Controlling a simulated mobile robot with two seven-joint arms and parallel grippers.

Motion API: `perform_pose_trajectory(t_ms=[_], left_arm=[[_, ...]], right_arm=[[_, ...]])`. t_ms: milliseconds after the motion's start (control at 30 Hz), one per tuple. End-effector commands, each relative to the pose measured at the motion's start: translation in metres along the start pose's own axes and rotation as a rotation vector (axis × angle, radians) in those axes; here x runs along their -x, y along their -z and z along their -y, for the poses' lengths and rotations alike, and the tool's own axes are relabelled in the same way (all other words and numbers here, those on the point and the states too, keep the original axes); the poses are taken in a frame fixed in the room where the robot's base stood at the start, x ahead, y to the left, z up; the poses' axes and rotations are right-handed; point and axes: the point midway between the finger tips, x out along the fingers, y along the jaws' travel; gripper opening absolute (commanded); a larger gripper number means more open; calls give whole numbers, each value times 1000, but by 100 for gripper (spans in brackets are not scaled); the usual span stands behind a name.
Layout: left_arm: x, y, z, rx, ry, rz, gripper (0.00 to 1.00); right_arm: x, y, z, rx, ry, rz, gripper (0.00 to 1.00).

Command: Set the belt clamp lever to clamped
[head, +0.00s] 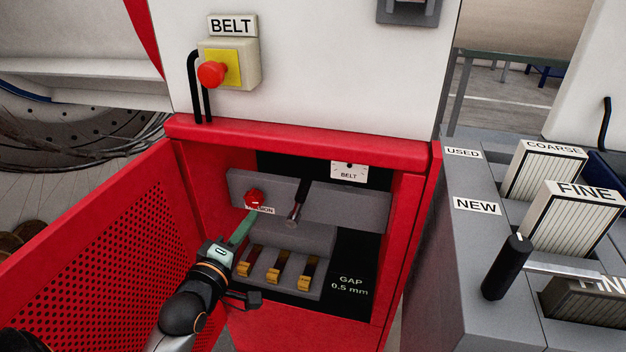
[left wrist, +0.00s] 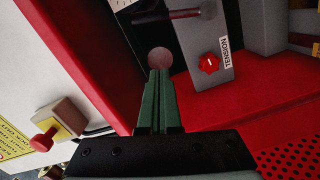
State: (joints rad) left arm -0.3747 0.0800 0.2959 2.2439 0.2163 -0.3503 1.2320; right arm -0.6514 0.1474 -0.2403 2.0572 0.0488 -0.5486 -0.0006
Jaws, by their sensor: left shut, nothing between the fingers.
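The lever (head: 298,202) sits on a grey bar inside the red cabinet, its dark handle pointing up and leaning slightly right from a silver pivot. It also shows at the top of the left wrist view (left wrist: 178,15).
The red TENSION knob (head: 254,197) is left of the lever. Several brass-coloured tabs (head: 279,270) stand below. The perforated red door (head: 100,245) is open at left. A red stop button (head: 211,73) is above. A grey rack with filter blocks (head: 545,172) stands at right.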

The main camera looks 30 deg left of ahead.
Motion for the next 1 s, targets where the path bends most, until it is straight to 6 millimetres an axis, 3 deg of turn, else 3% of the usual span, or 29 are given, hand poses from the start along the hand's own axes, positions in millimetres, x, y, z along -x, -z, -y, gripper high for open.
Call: perform_pose_trajectory(t_ms=[567,767,1000], left_arm=[[-6,6,-3,35,-7,-13,0],[-31,6,-4,33,-10,-13,0],[-74,7,-4,33,-9,-13,0]], right_arm=[[0,-2,0,-2,1,8,0],[-2,-4,0,-2,1,6,0],[-5,-6,0,-1,1,3,0]])
